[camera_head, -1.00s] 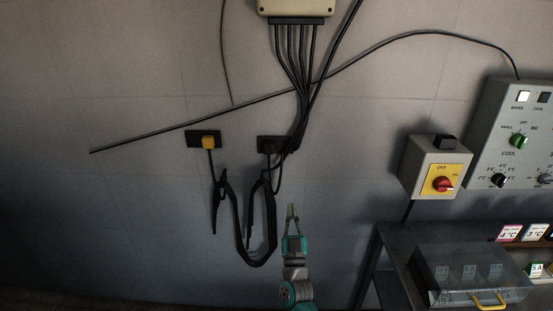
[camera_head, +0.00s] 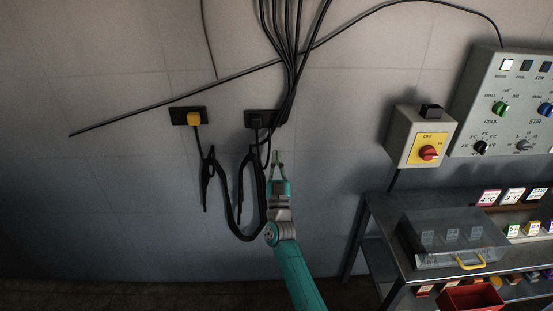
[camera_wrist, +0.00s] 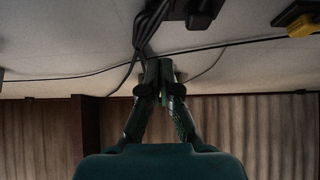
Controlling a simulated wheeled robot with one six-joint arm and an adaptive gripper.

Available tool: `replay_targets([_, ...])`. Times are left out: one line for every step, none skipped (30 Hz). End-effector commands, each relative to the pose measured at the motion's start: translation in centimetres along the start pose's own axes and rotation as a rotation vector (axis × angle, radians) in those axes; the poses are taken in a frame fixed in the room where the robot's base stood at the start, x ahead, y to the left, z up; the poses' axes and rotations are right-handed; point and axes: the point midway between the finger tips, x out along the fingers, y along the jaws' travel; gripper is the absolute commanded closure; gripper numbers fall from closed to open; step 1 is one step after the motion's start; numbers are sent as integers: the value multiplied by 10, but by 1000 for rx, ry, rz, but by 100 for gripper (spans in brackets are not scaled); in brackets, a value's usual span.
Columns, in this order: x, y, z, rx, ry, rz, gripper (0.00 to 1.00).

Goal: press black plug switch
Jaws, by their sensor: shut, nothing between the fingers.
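The black plug (camera_head: 254,121) sits in a dark wall socket plate (camera_head: 275,117), with a black cable hanging from it. Its switch is too small and dark to make out. The black plug also shows at the top of the wrist view (camera_wrist: 199,18). My gripper (camera_head: 277,154) is below and slightly right of the black plug in the head view. In the wrist view my gripper (camera_wrist: 160,64) has its fingertips together with nothing between them. I see no contact with the plug; the exact gap to the wall is unclear.
A yellow plug (camera_head: 194,118) sits in another socket to the left. Black cables (camera_head: 287,60) run down beside the black plug, and looped cables (camera_head: 240,205) hang below. A switch box (camera_head: 422,137), control panel (camera_head: 508,105) and metal shelf (camera_head: 385,212) stand right.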

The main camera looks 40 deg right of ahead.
Motion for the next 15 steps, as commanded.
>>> replay_targets([11, 0, 0, 0, 2, 1, 100])
replay_targets([16, 0, 0, 0, 1, 1, 100])
replay_targets([24, 1, -1, 0, 2, 1, 100])
replay_targets([30, 1, -1, 0, 2, 1, 100])
replay_targets([36, 0, -1, 0, 2, 1, 100])
replay_targets([43, 0, 0, 0, 2, 1, 100])
replay_targets([48, 0, 0, 0, 2, 1, 100])
replay_targets([54, 0, -1, 0, 2, 1, 100])
replay_targets([62, 0, 0, 0, 1, 0, 100])
replay_targets([67, 0, 0, 0, 1, 0, 100])
replay_targets([73, 0, -1, 0, 2, 1, 100])
replay_targets([77, 0, 3, -1, -1, 1, 100])
replay_targets([80, 0, 7, 0, -2, 1, 100])
replay_targets([83, 0, 10, -1, -2, 1, 100])
replay_targets([86, 0, 14, -1, -2, 0, 100])
